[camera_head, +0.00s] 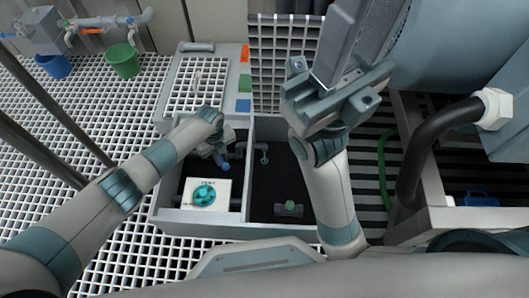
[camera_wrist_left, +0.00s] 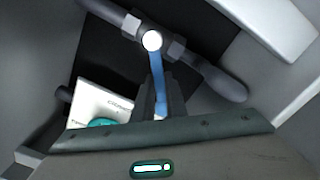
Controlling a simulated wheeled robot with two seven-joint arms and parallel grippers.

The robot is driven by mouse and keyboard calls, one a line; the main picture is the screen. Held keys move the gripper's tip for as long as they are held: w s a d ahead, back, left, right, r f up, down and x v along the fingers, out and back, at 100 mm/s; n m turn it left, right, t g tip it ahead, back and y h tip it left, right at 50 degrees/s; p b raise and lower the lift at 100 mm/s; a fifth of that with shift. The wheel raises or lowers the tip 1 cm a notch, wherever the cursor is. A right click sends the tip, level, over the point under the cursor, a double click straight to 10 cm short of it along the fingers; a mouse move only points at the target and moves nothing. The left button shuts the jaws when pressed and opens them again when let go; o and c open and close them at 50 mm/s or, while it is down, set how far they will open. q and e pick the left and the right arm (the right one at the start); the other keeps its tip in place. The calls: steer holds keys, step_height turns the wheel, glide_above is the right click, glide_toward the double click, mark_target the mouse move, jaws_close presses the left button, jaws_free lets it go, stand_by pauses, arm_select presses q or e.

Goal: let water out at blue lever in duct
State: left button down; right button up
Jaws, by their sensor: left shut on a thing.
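The open grey duct (camera_head: 250,231) lies in the middle of the head view, split into two compartments by a wall. My left gripper (camera_head: 223,158) reaches down into its left compartment and is shut on the blue lever (camera_head: 225,167). The left wrist view shows the blue lever (camera_wrist_left: 156,70) running from a round white pivot on a grey pipe valve (camera_wrist_left: 175,47) to between my fingers. The gripped end is partly hidden. My right gripper (camera_head: 348,55) is raised to the right of the duct, and its finger gap is unclear.
The right compartment holds a green-knobbed fitting (camera_head: 290,207). Blue (camera_head: 56,66) and green (camera_head: 123,62) buckets stand far left. A black hose (camera_head: 425,150) is at right.

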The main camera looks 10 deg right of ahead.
arm_select(q)
steer(key=shift+w, duration=0.1)
steer(key=d+n, duration=0.1)
steer(key=n, duration=0.1)
steer(key=w+n, duration=0.1)
steer(key=shift+w+d+n, duration=0.1)
steer(key=shift+d+n, duration=0.25)
steer(key=shift+n, duration=0.05)
steer(key=shift+w+n, duration=0.1)
steer(key=shift+n, duration=0.2)
